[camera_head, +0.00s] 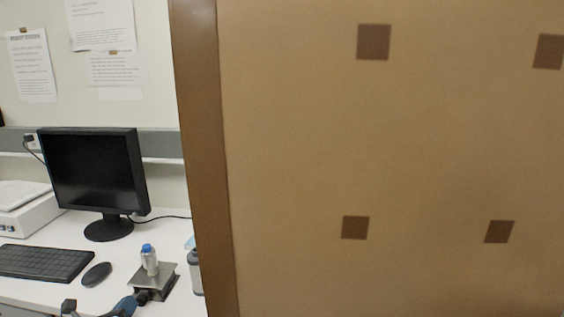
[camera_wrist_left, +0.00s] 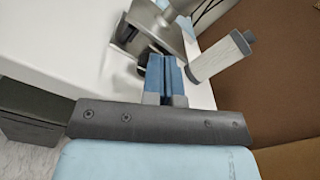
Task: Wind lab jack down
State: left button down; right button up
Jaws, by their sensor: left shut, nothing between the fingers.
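The lab jack (camera_head: 168,281) stands on the white bench in the head view, a low metal stand with a plate on top. A silver bottle with a blue cap (camera_head: 149,259) stands upright on it. The jack also shows at the top of the left wrist view (camera_wrist_left: 172,36), with dark parts on its near side. My left gripper (camera_head: 131,303) is at the jack's front left. In the left wrist view its blue fingers (camera_wrist_left: 165,66) are shut and empty, close beside the dark parts. I cannot tell whether they touch. My right gripper is not in view.
A large brown panel (camera_head: 285,140) fills the right of the head view. A monitor (camera_head: 92,172), keyboard (camera_head: 45,262) and mouse (camera_head: 97,274) are left of the jack. A pale cylindrical container (camera_wrist_left: 222,58) is right of my fingers in the wrist view.

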pick_arm(q)
jog(key=shift+w+r, duration=0.1)
jog(key=shift+w, duration=0.7)
jog(key=shift+r, duration=0.25)
jog(key=shift+w+a+r, duration=0.1)
jog(key=shift+r, duration=0.05)
jog(key=shift+a+f, duration=0.45)
jog(key=shift+a, duration=0.15)
dwell(0.4)
jog(key=shift+a+r, duration=0.1)
jog(key=shift+r, duration=0.05)
jog(key=shift+a+r+p, duration=0.1)
jog(key=shift+a+p, duration=0.1)
jog(key=shift+p, duration=0.1)
jog(key=s, duration=0.2)
jog(key=s+f, duration=0.1)
jog(key=s, duration=0.2)
jog(key=shift+s, duration=0.15)
